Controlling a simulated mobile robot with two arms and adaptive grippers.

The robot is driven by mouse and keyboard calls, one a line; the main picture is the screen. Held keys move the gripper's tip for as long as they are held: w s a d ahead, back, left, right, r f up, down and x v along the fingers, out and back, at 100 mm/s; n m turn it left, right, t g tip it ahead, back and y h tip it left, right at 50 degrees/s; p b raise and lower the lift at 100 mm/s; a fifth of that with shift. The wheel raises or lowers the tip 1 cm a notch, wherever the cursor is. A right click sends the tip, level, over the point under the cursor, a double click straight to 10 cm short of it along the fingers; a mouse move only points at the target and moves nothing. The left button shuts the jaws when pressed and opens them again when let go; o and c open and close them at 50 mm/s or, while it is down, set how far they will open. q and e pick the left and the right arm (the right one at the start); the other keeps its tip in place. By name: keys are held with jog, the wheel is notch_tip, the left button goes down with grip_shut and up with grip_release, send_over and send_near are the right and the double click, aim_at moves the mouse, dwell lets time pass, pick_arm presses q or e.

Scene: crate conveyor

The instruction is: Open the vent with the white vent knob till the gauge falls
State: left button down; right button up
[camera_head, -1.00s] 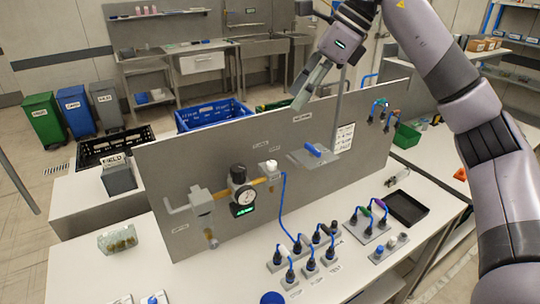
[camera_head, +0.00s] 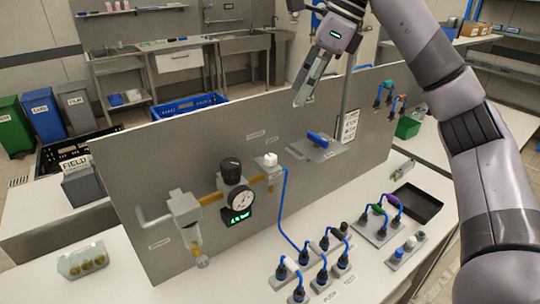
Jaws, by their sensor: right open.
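The white vent knob (camera_head: 270,159) sits on a small grey block at the right end of the brass pipe, on the upright grey panel (camera_head: 330,98). The round gauge (camera_head: 241,199) hangs on the pipe left of it, below a black knob (camera_head: 231,170). A green digital readout (camera_head: 238,216) is lit under the gauge; its figures are too small to read surely. My right gripper (camera_head: 302,100) is open and empty, pointing down near the panel's top edge, up and right of the white knob and apart from it. My left gripper is out of view.
A blue lever (camera_head: 320,138) on a grey plate sticks out of the panel, right of the white knob. A blue hose (camera_head: 284,210) runs down from the knob's block. Blue-cabled plugs (camera_head: 322,258) and a black tray (camera_head: 416,204) stand on the white bench below.

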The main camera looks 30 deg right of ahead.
send_near(271, 156)
jog(key=x, duration=0.8)
jog(key=shift+a+f+p, duration=0.15)
jog(key=shift+f+p, duration=0.2)
jog(key=shift+p, duration=0.05)
jog(key=shift+c, duration=0.5)
grip_shut()
